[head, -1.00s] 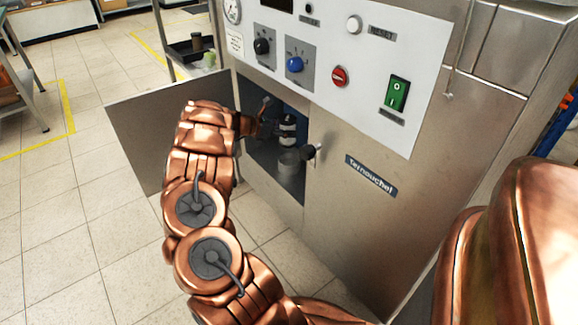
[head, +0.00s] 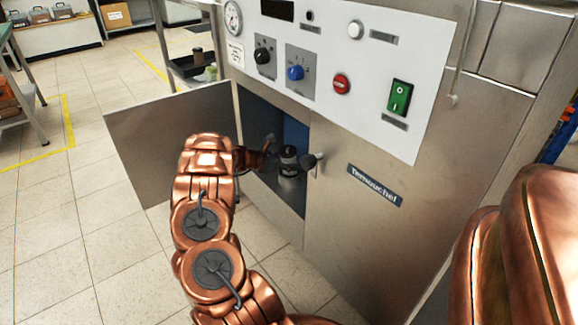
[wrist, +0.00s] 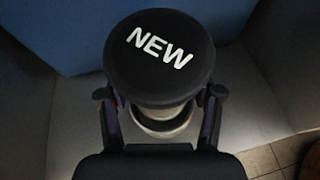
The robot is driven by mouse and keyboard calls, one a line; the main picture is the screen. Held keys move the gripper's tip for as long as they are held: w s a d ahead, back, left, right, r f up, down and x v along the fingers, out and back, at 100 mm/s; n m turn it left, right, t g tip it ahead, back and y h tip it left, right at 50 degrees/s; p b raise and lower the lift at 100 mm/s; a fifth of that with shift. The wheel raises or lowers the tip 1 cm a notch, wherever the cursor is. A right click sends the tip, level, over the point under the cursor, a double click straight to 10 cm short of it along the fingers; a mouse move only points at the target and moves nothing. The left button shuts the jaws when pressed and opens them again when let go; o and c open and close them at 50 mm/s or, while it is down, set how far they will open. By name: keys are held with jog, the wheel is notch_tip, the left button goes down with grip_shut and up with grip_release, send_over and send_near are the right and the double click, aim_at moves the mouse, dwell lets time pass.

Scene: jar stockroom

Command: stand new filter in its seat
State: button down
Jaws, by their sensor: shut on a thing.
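The new filter has a black round cap marked "NEW" in white (wrist: 158,55), with a pale body under it. In the head view the filter (head: 288,154) is upright inside the open cabinet bay. My gripper (wrist: 160,93) is shut on it, one finger on each side just below the cap. The grey cup-like seat (head: 291,183) is directly under the filter on the bay floor. The filter's lower end is hidden, so I cannot tell whether it is in the seat or just above it.
The cabinet door (head: 170,140) stands open at the left of the bay. The control panel (head: 325,60) is above. A blue wall (wrist: 60,35) closes the bay's back.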

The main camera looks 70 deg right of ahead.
jog(key=c, duration=0.5)
grip_release()
jog(key=shift+f, duration=0.6)
jog(key=shift+o, duration=1.4)
jog(key=shift+r, duration=0.15)
jog(key=shift+a+r, duration=0.1)
jog(key=shift+r, duration=0.05)
jog(key=shift+w+a+r, duration=0.15)
jog(key=shift+w, duration=0.05)
jog(key=p+v, duration=0.3)
jog(key=v, duration=0.8)
jog(key=shift+w+a+r, duration=0.1)
jog(key=shift+a, duration=0.05)
